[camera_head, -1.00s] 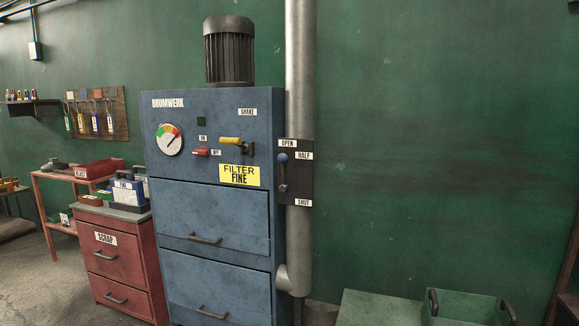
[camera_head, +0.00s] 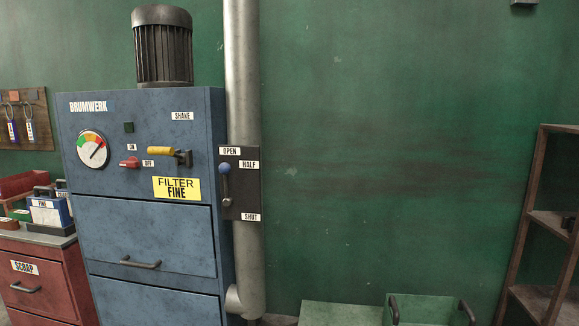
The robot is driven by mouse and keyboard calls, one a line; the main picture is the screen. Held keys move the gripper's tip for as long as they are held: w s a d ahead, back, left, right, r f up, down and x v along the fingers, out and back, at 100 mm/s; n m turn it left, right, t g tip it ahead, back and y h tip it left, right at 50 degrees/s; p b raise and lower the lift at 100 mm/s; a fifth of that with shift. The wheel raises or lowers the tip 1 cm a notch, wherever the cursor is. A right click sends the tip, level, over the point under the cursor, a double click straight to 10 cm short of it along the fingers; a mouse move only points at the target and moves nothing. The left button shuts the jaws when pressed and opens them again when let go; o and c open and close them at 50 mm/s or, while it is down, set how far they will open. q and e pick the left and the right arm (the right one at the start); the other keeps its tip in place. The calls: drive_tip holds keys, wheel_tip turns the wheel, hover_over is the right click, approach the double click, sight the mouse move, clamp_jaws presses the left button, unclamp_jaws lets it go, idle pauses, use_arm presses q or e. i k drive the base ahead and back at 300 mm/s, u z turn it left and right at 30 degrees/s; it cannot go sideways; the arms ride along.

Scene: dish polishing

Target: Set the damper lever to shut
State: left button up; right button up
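The damper lever (camera_head: 226,184) has a blue knob (camera_head: 225,169) and sits on a dark plate (camera_head: 248,190) on the grey vertical pipe (camera_head: 243,80). The plate carries the labels OPEN at the top, HALF at the upper right and SHUT at the bottom. The lever points up, its knob just below the OPEN label. Neither of my grippers shows in the view.
The blue Brumwerk cabinet (camera_head: 150,230) stands left of the pipe, with a yellow-handled shake lever (camera_head: 162,151), a red switch (camera_head: 130,162) and a gauge (camera_head: 93,149). A red scrap cabinet (camera_head: 45,285) is at left. A green crate (camera_head: 430,308) and a brown shelf (camera_head: 515,250) are at right.

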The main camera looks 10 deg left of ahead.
sight(224, 168)
drive_tip(key=z, duration=0.35)
drive_tip(key=i, duration=0.75)
drive_tip(key=u, duration=0.55)
drive_tip(key=i, duration=0.6)
drive_tip(key=u, duration=0.6)
